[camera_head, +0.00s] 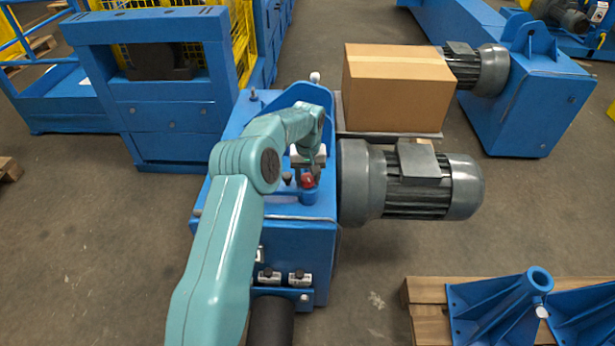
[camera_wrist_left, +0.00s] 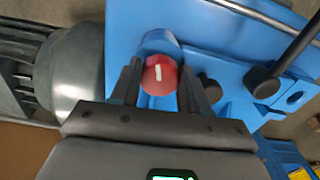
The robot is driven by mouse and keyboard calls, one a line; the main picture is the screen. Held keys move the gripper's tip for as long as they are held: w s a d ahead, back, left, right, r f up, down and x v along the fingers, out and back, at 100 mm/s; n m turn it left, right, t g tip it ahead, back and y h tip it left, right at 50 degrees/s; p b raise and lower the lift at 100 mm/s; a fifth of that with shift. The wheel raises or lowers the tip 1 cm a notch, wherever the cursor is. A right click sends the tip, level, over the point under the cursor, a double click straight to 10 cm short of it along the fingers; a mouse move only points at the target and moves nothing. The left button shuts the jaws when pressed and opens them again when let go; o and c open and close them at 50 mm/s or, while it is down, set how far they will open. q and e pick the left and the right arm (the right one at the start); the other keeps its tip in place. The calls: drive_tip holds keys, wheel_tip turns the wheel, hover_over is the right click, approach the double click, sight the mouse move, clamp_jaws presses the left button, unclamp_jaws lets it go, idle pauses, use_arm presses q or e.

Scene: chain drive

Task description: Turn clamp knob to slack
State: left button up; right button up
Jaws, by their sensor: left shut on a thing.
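The clamp knob (camera_head: 308,181) is red and sits on top of the blue chain drive housing (camera_head: 283,240). In the left wrist view the knob (camera_wrist_left: 160,74) shows a white mark on its face and sits on a round blue boss (camera_wrist_left: 158,42). My left gripper (camera_head: 304,170) reaches over the housing from the left. In the left wrist view its two dark fingers (camera_wrist_left: 160,82) stand on either side of the knob, shut on it. The fingers hide part of the knob's sides. My right gripper is in neither view.
A grey motor (camera_head: 415,185) juts from the housing's right side. A cardboard box (camera_head: 395,90) stands behind it. A black lever with a ball end (camera_wrist_left: 265,80) is close to the knob. Blue brackets (camera_head: 500,312) lie on a wooden pallet at the lower right.

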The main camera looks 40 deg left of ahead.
sight(309, 178)
use_arm(q)
drive_tip(key=n, duration=0.6)
drive_tip(key=shift+w+r+n, duration=0.1)
drive_tip(key=shift+n, duration=0.2)
drive_tip(key=n, duration=0.5)
drive_tip(key=shift+n, duration=0.4)
drive_tip(key=shift+w, duration=0.1)
drive_tip(key=o, duration=1.1)
drive_tip(key=shift+c, duration=0.2)
wheel_tip(309, 178, up, 16)
drive_tip(key=p, duration=0.2)
drive_tip(key=shift+r, duration=0.15)
drive_tip(key=shift+d, duration=0.1)
